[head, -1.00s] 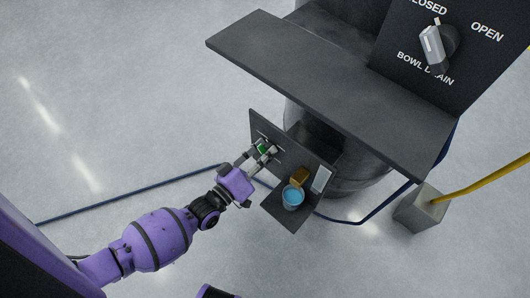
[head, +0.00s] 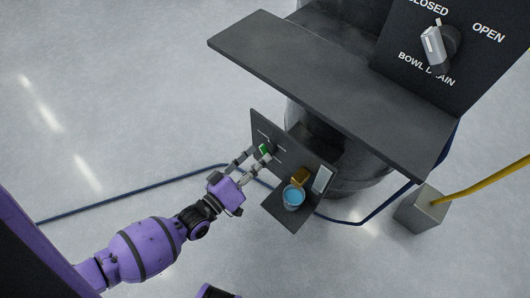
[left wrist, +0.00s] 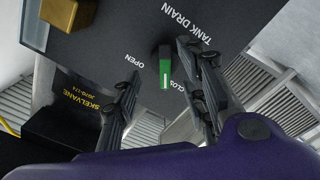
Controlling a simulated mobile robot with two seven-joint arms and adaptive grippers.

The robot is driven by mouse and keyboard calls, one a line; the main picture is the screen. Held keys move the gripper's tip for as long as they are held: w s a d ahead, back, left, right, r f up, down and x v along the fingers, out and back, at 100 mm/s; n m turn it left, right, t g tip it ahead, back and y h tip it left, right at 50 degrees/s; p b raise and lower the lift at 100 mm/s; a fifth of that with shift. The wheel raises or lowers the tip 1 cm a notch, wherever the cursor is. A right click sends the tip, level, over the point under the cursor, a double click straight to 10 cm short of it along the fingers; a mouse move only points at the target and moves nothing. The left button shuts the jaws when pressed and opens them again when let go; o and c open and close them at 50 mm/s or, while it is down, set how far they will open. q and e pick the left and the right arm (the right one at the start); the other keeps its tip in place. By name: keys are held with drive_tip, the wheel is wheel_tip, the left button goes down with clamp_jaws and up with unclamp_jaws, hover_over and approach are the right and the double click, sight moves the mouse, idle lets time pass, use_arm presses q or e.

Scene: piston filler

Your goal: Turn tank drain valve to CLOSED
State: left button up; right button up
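The tank drain valve handle (head: 265,149) is a small green lever on a dark upright panel (head: 292,152). In the left wrist view the handle (left wrist: 165,70) has a black end and a green end; its green end lies beside the partly hidden CLOSED label (left wrist: 179,87). The OPEN label (left wrist: 134,61) is to its left. My left gripper (head: 256,157) is open in front of the panel. In the left wrist view its fingers (left wrist: 163,78) stand on either side of the handle, with gaps visible on both sides. My right gripper is not in view.
A blue-topped cup (head: 293,197) and a yellow-brown block (head: 300,177) are on the small shelf right of the valve. A dark tabletop (head: 320,80) overhangs above. A blue hose (head: 130,195) runs along the floor. Open floor lies left.

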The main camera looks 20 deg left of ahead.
sight(268, 151)
use_arm(q)
drive_tip(key=v, duration=0.8)
drive_tip(key=shift+r, duration=0.1)
drive_tip(key=w+d+m+b, duration=0.2)
drive_tip(key=w+d+b, duration=0.1)
drive_tip(key=w, duration=0.7)
drive_tip(key=shift+w+d+b, duration=0.15)
drive_tip(key=shift+d+b, duration=0.25)
drive_tip(key=shift+b, duration=0.1)
